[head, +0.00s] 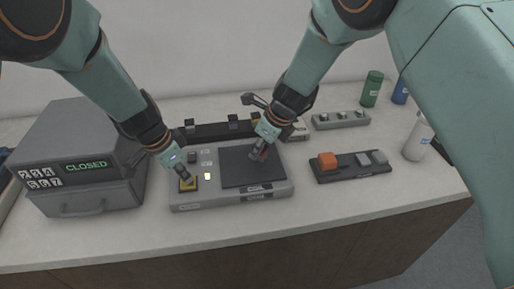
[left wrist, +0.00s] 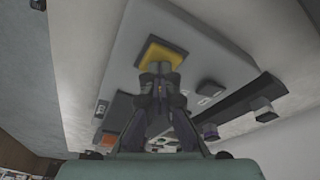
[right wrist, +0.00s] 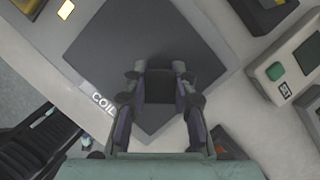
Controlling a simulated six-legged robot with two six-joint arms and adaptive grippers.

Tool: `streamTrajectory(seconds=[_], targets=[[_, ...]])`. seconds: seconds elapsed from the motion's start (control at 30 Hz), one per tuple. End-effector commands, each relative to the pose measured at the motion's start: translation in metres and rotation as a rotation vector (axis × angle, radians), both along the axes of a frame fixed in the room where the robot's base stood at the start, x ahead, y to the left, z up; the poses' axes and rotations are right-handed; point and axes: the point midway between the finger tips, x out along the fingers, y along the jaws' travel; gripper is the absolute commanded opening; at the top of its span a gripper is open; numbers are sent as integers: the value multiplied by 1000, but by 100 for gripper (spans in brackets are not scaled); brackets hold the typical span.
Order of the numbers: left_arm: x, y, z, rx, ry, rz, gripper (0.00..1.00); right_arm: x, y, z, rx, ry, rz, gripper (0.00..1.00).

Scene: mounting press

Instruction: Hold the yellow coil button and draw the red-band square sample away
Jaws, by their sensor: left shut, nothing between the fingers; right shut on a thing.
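The yellow coil button (head: 188,184) is at the left end of the grey press unit (head: 235,200); it also shows in the left wrist view (left wrist: 171,47). My left gripper (head: 184,176) is shut and empty, its tips (left wrist: 160,78) at the button, apparently touching it. My right gripper (head: 262,154) is shut on the square sample over the dark coil plate (head: 236,170). A bit of red shows between its fingers in the head view. In the right wrist view the sample (right wrist: 159,90) is a dark square between the fingertips (right wrist: 160,76). I cannot tell whether it touches the plate.
A small lamp (head: 208,176) glows beside the button. A dark tray (head: 350,175) at right holds an orange block (head: 327,160) and grey blocks. A grey box (head: 85,160) reading CLOSED stands at left. Bottles (head: 372,90) stand at back right. The front counter strip is clear.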

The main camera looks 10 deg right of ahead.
Motion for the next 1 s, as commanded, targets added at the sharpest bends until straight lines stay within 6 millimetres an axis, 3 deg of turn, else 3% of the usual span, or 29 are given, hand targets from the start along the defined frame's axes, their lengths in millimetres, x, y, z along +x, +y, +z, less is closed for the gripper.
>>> streamTrajectory(seconds=[0.57,1.0], targets=[[-2,0,-2,1,5,-1,0,0,-12,1,0,-1,0,0],[-2,0,-2,1,5,-1,0,1,-20,16,1,-2,-1,0]])
